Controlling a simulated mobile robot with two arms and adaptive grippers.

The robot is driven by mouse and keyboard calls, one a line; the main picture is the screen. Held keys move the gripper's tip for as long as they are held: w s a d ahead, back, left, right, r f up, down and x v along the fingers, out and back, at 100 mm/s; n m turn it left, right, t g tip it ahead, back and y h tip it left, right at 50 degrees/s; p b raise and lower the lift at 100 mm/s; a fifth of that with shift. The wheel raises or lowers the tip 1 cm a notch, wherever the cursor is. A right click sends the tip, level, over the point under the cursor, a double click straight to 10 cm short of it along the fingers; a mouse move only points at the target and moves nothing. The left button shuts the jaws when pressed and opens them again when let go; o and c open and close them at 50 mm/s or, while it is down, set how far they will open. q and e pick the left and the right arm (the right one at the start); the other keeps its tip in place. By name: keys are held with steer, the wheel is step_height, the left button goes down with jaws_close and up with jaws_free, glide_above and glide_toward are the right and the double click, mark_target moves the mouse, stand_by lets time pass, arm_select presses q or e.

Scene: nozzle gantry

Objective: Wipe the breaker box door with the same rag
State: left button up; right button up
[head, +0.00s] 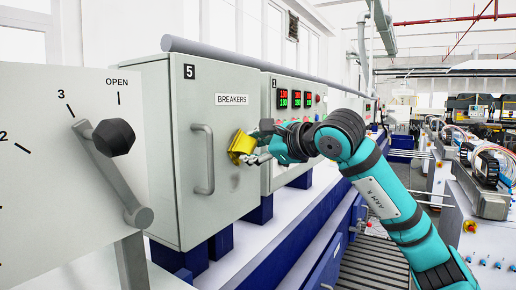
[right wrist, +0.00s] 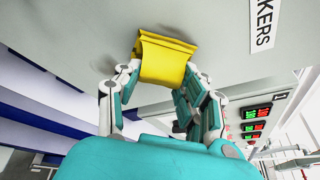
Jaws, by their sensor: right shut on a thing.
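The breaker box (head: 216,150) is a grey cabinet labelled "BREAKERS" and "5"; its door is shut, with a vertical handle (head: 203,160) on the left side. My right gripper (head: 254,148) is in front of the right part of the door, shut on a folded yellow rag (head: 241,147). In the right wrist view the rag (right wrist: 165,58) sits between the fingertips, against or very near the door (right wrist: 100,30). Dark smudges show on the door beside the rag in that view. My left gripper is not in view.
A grey panel with a lever and black knob (head: 115,137) stands close at the left. A control cabinet with red and green displays (head: 289,99) is right of the breaker box. The boxes stand on blue supports (head: 221,242) above a pale ledge. Machinery lines the far right.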

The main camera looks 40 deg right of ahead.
steer(key=shift+s+a, duration=0.4)
steer(key=shift+a, duration=0.65)
steer(key=shift+s+a, duration=0.45)
steer(key=shift+a, duration=0.6)
steer(key=shift+s+a, duration=0.4)
steer(key=shift+a, duration=0.65)
steer(key=shift+d, duration=0.1)
steer(key=shift+s+d+b, duration=0.35)
steer(key=shift+s+d, duration=0.05)
steer(key=shift+s, duration=0.5)
steer(key=shift+s+d+b, duration=0.35)
steer(key=shift+s, duration=0.6)
steer(key=shift+s+d+b, duration=0.35)
steer(key=shift+s+d, duration=0.05)
steer(key=shift+s, duration=0.5)
